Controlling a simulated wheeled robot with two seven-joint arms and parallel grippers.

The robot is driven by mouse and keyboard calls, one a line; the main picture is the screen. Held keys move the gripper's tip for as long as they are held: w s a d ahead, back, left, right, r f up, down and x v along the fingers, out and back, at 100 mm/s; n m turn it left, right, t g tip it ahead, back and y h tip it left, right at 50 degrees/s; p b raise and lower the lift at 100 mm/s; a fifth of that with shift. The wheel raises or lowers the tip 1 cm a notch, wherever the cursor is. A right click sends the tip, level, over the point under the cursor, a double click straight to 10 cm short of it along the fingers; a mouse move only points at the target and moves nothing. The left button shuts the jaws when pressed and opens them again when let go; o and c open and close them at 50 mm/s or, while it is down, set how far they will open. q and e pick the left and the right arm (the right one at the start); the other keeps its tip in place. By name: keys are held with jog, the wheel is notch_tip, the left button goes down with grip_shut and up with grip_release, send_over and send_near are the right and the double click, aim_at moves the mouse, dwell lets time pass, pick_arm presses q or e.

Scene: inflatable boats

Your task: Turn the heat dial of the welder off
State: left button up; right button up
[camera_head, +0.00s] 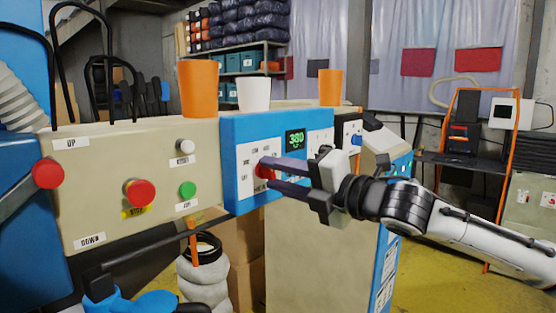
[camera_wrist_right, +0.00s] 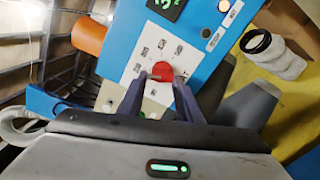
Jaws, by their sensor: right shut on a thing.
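The welder's control box (camera_head: 232,190) is blue with a white dial plate (camera_head: 246,158). The red heat dial (camera_head: 263,171) sits on that plate, partly hidden by my fingers in the head view. My right gripper (camera_head: 273,172) reaches in from the right and is shut on the dial. In the right wrist view, the dial (camera_wrist_right: 162,71) lies between the two dark fingertips (camera_wrist_right: 163,80), with printed marks around it. A green display (camera_head: 295,139) above right of the dial seems to read 380.
Left of the welder is a beige panel (camera_head: 100,200) with a red stop button (camera_head: 139,193), a green button (camera_head: 187,189) and a red knob (camera_head: 48,174). Orange cups (camera_head: 199,90) and a white cup (camera_head: 254,94) stand on top. A dark bar (camera_head: 150,243) runs below the panel.

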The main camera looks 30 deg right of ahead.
jog(key=n, duration=0.8)
jog(key=shift+d+f, duration=0.1)
jog(key=shift+f, duration=0.1)
jog(key=n, duration=0.4)
jog(key=shift+w+d, duration=0.1)
jog(key=shift+n, duration=1.9)
jog(key=shift+d, duration=0.1)
jog(key=o, duration=1)
jog(key=shift+o, duration=0.2)
jog(key=shift+f, duration=0.1)
